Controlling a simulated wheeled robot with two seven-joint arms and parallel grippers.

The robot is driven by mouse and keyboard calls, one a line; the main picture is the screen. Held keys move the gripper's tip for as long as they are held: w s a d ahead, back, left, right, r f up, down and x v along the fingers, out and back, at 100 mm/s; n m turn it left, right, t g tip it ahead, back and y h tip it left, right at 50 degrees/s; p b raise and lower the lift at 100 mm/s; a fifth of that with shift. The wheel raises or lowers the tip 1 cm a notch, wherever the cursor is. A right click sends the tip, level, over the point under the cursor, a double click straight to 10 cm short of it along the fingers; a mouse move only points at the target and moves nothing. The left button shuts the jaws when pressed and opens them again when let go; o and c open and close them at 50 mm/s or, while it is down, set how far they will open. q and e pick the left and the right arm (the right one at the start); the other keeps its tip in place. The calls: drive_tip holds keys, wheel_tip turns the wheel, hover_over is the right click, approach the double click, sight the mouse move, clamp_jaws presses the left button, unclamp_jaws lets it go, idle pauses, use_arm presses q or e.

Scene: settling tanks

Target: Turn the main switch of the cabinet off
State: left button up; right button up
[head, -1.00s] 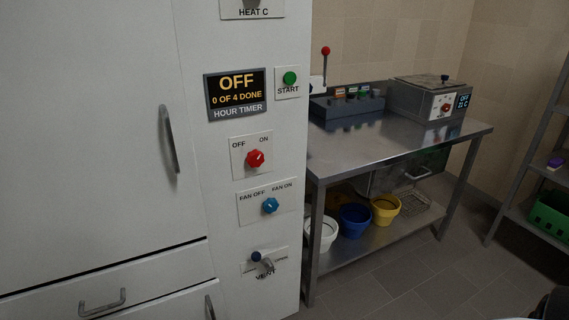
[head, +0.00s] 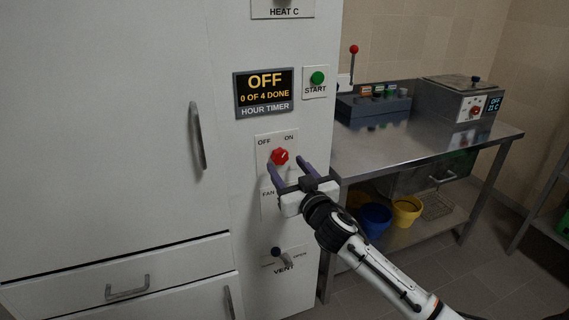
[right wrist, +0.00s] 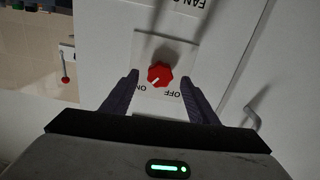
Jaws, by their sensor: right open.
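The main switch is a red knob (head: 280,156) on a white plate marked OFF at left and ON at right, on the white cabinet (head: 160,50). Its white mark points up and right, towards ON. My right gripper (head: 288,166) is open, with its fingertips close to the knob at its lower side. In the right wrist view the picture is upside down; the red knob (right wrist: 160,74) shows between the two open fingers, its mark towards ON. I cannot tell whether the fingers touch it. My left gripper is not in view.
A display (head: 265,92) above reads OFF, 0 OF 4 DONE. A green START button (head: 317,78) is beside it. My gripper hides most of the fan switch plate (head: 268,206). A steel table (head: 430,145) stands at right.

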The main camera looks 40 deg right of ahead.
sight(280, 157)
drive_tip(key=shift+x, duration=1.2)
drive_tip(key=c, duration=1)
drive_tip(key=shift+c, duration=0.2)
